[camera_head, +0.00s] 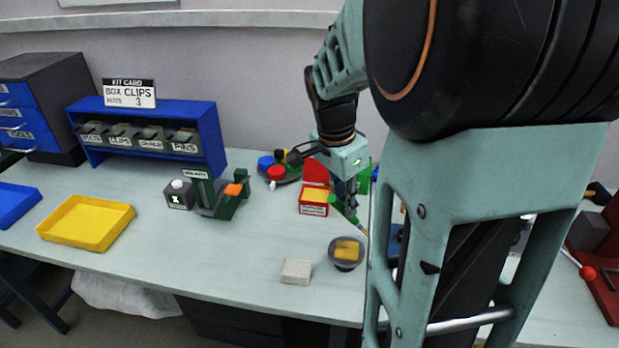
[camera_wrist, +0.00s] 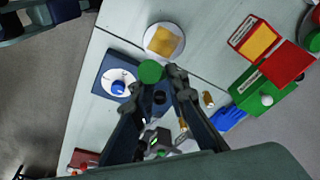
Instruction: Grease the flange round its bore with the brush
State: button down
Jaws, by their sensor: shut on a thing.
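My gripper (camera_head: 350,193) is over the bench beside the red-and-yellow box. In the wrist view its dark fingers (camera_wrist: 166,95) are closed on a slim item with a green round end (camera_wrist: 151,72), which I take to be the brush. In the head view a green stick (camera_head: 346,211) slants down from the fingers. Its bristles are not clear. A round dish with a yellow pad (camera_wrist: 163,42) is just beyond the fingers, also in the head view (camera_head: 347,252). A dark blue square plate (camera_wrist: 102,78) carries a white disc with a blue centre; I cannot tell if this is the flange.
A red box with yellow inside (camera_head: 313,203) stands left of my gripper. A pale block (camera_head: 297,271) lies near the front edge. A green fixture (camera_head: 220,197), yellow tray (camera_head: 87,240) and blue bin rack (camera_head: 150,158) are further left. Bench between them is clear.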

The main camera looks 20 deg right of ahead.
jog(key=shift+r+p, duration=0.8)
jog(key=shift+r, duration=0.6)
jog(key=shift+w, duration=0.1)
